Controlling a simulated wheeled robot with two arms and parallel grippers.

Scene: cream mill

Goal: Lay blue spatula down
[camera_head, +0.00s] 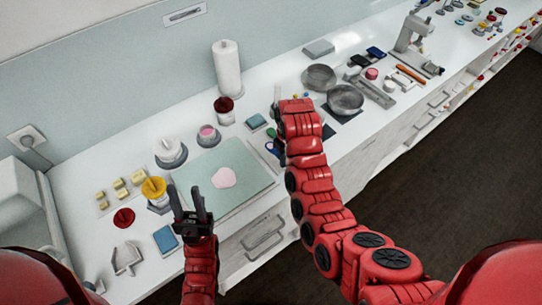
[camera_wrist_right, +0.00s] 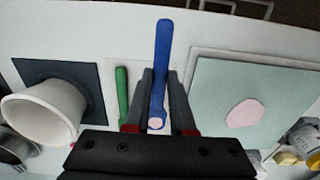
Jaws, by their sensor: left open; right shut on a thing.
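The blue spatula (camera_wrist_right: 163,60) lies lengthwise between the fingers of my right gripper (camera_wrist_right: 161,88) in the right wrist view. Its handle reaches out past the fingertips, and its lower end shows a pale patch near the palm. I cannot tell whether it touches the counter. In the head view my right gripper (camera_head: 279,118) is over the counter, right of the pale green board, and my arm hides most of the spatula. My left gripper (camera_head: 188,202) is open and empty, near the front left of the board.
A green-handled tool (camera_wrist_right: 122,92) lies beside the spatula. The pale green board (camera_wrist_right: 212,88) with a pink patch is on its other side. Metal pans (camera_head: 346,98) and a paper roll (camera_head: 227,68) stand farther along the counter.

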